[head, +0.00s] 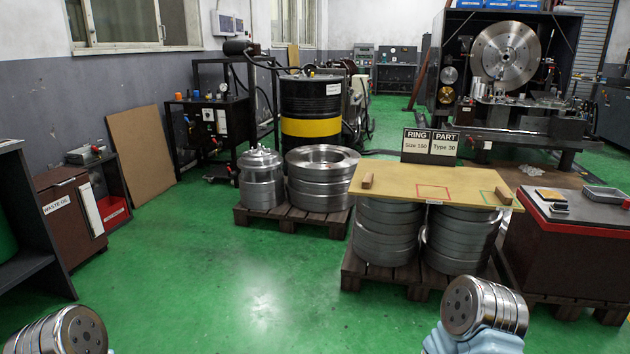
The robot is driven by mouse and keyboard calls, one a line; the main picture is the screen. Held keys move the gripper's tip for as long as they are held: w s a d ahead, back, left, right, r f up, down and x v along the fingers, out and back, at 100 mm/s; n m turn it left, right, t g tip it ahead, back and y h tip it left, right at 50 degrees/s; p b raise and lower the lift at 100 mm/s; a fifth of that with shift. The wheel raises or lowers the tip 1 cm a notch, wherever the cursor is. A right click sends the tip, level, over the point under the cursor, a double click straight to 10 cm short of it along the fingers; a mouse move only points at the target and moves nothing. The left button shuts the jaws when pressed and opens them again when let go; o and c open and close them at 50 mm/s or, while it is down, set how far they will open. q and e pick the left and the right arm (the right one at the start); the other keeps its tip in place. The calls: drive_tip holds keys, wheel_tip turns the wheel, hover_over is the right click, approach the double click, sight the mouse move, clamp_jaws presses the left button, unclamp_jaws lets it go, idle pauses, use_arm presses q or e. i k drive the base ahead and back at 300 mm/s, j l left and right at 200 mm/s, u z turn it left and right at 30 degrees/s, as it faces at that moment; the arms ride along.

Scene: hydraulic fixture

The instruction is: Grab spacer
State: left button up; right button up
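Nothing in the head view is marked as a spacer, and I cannot tell which object it is. A wooden board (400,186) lies across stacks of metal rings (386,240) on a pallet right of centre. A small brown block (367,181) sits at the board's left end and another brown block (503,194) at its right end. The board has a red outlined square and a green outlined mark. Parts of my arms show at the bottom left and bottom right. Neither of my grippers is in view, so their state is hidden.
More metal rings (322,166) and a black-yellow drum (311,128) stand further back. The green floor (220,280) is clear at front centre-left.

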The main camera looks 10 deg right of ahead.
sight(368, 182)
drive_tip(key=i+l+u, duration=0.15)
drive_tip(key=u, duration=0.2)
drive_tip(key=i+l+u, duration=0.1)
drive_tip(key=l+u, duration=0.25)
drive_tip(key=i+l+u, duration=0.1)
drive_tip(key=l+u, duration=0.3)
drive_tip(key=j, duration=0.05)
